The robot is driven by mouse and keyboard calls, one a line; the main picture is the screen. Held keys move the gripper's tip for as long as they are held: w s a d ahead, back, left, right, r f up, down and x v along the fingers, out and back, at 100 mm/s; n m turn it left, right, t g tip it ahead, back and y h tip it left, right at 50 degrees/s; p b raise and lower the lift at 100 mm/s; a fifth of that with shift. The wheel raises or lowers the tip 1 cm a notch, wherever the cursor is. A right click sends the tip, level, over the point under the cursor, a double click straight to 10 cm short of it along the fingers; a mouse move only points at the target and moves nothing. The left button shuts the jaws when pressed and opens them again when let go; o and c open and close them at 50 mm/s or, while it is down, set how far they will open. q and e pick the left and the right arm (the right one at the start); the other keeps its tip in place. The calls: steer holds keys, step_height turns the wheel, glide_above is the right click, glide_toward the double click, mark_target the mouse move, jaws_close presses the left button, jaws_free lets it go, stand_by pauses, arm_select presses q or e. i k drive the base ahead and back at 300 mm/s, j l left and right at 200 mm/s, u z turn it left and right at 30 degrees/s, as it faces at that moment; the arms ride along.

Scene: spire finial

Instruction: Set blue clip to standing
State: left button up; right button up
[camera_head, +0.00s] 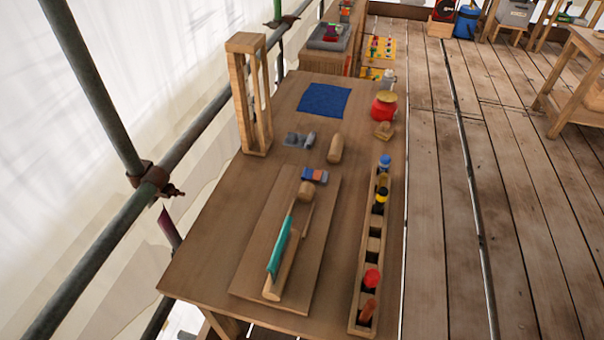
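No piece is plainly recognisable as a blue clip. A small blue block with an orange part (315,175) lies at the far end of a flat wooden board (252,273); its exact shape is too small to tell. A long wooden rack (356,331) at the table's right side holds a blue-topped piece (384,161) in its far slot. Neither of my grippers is in view.
The board carries a teal strip (281,246) and turned wood pieces. Beyond lie grey metal parts (300,138), a wooden cylinder (335,148), a blue cloth (324,99) and a red jar (384,106). A tall wooden frame (239,100) stands at left. Table's front-left is bare.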

mark_target(308, 174)
steer(key=l+u, duration=0.35)
steer(key=k+l+u, duration=0.15)
steer(key=l+u, duration=0.25)
steer(key=k+l+u, duration=0.15)
steer(key=l+u, duration=0.2)
steer(key=l, duration=0.1)
